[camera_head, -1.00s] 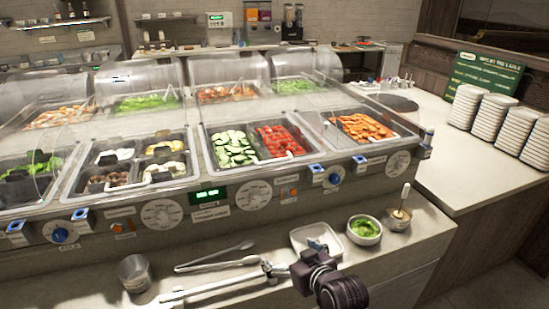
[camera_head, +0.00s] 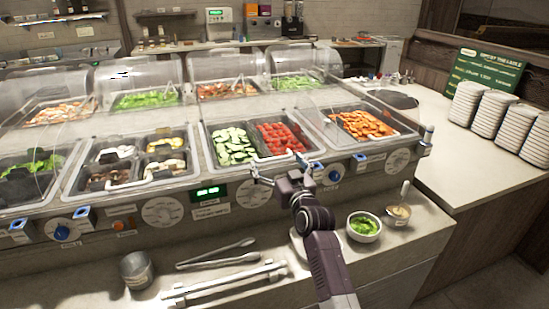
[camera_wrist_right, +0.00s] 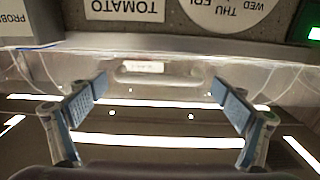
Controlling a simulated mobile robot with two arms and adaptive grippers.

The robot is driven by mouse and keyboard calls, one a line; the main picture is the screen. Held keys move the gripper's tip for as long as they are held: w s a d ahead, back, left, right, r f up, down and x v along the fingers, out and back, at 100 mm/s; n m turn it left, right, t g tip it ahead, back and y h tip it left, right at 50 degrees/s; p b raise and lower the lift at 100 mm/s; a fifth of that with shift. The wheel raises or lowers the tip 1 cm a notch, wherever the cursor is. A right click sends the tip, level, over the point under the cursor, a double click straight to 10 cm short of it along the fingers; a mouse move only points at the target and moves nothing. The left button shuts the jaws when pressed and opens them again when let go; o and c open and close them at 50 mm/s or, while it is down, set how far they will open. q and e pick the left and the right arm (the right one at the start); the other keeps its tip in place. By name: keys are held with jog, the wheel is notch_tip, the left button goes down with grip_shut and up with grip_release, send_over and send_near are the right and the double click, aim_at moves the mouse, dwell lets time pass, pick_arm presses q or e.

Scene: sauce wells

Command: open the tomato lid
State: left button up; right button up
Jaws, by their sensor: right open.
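Red tomato pieces (camera_head: 280,138) lie in the front well beside sliced cucumber (camera_head: 233,146). A clear lid seems to cover them; its outline is hard to make out in the head view. In the right wrist view a clear handle (camera_wrist_right: 158,69) with a small white label is on the lid's front edge, by an upside-down TOMATO sign (camera_wrist_right: 123,10). My right gripper (camera_head: 279,167) is at the well's front edge. In the wrist view its blue-padded fingers (camera_wrist_right: 158,90) are open, one either side of the handle, with nothing gripped. My left gripper is out of view.
The front panel has dials, blue holders and a green display (camera_head: 208,192). Tongs (camera_head: 218,259), a metal cup (camera_head: 136,270), a bowl of green food (camera_head: 364,227) and a small sauce cup (camera_head: 398,214) stand on the counter below. Stacked plates (camera_head: 467,103) are at right.

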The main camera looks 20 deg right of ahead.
jog(key=shift+w, duration=0.9)
jog(key=shift+c, duration=0.2)
